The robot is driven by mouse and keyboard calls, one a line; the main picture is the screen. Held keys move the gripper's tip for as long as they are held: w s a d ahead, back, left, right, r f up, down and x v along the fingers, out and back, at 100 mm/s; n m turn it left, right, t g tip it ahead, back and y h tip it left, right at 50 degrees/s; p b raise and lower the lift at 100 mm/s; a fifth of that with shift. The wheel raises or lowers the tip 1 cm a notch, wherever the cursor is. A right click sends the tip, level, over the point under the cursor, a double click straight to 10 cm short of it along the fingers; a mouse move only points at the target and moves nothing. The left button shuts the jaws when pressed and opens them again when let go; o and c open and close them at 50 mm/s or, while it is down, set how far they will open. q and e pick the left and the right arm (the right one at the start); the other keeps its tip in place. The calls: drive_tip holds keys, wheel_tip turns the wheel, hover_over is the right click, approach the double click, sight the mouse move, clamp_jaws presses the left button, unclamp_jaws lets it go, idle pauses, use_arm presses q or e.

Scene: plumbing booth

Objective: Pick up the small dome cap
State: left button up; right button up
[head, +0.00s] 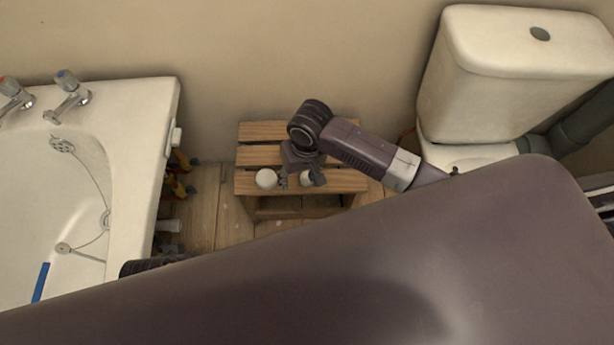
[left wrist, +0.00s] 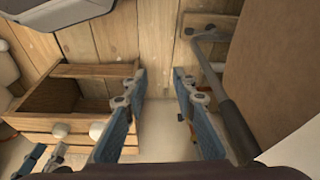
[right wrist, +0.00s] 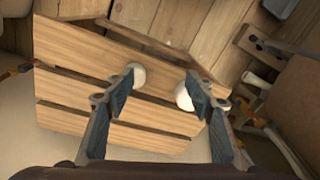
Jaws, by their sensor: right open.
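The small dome cap (head: 306,178), a small whitish piece, is on the slatted wooden stool (head: 352,182). A larger white rounded piece (head: 266,179) lies to its left. My right gripper (head: 300,179) is open over the stool's front edge. In the right wrist view the small cap (right wrist: 138,73) shows beside the left fingertip, on the inner side; I cannot tell whether they touch. The larger piece (right wrist: 184,97) is by the right fingertip. My left gripper (left wrist: 159,80) is open and empty. In the left wrist view the small cap (left wrist: 60,130) also shows.
The bathtub (head: 150,120) stands left of the stool, with tools (head: 180,175) along its side. The toilet (head: 510,75) is to the right. The wall is close behind the stool. My own arm covers much of the foreground.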

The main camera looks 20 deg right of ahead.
sight(307, 177)
drive_tip(key=w+d, duration=0.1)
drive_tip(key=w+d+m+h, duration=0.1)
drive_tip(key=shift+w+d+r, duration=0.15)
drive_tip(key=shift+d+r, duration=0.2)
drive_tip(key=shift+r, duration=0.05)
drive_tip(key=shift+w+d, duration=0.2)
drive_tip(key=shift+d, duration=0.1)
drive_tip(key=shift+f, duration=0.35)
drive_tip(key=shift+w+f+b, duration=0.1)
drive_tip(key=shift+f+b, duration=0.6)
drive_tip(key=shift+f, duration=0.5)
wheel_tip(307, 177, down, 3)
drive_tip(key=shift+w+d+f+b, duration=0.1)
drive_tip(key=shift+w+f+b, duration=0.1)
drive_tip(key=shift+b, duration=0.75)
drive_tip(key=shift+f, duration=0.6)
use_arm(q)
drive_tip(key=v, duration=0.6)
drive_tip(key=shift+w+a, duration=0.1)
drive_tip(key=shift+w, duration=0.05)
use_arm(e)
drive_tip(key=c, duration=0.9)
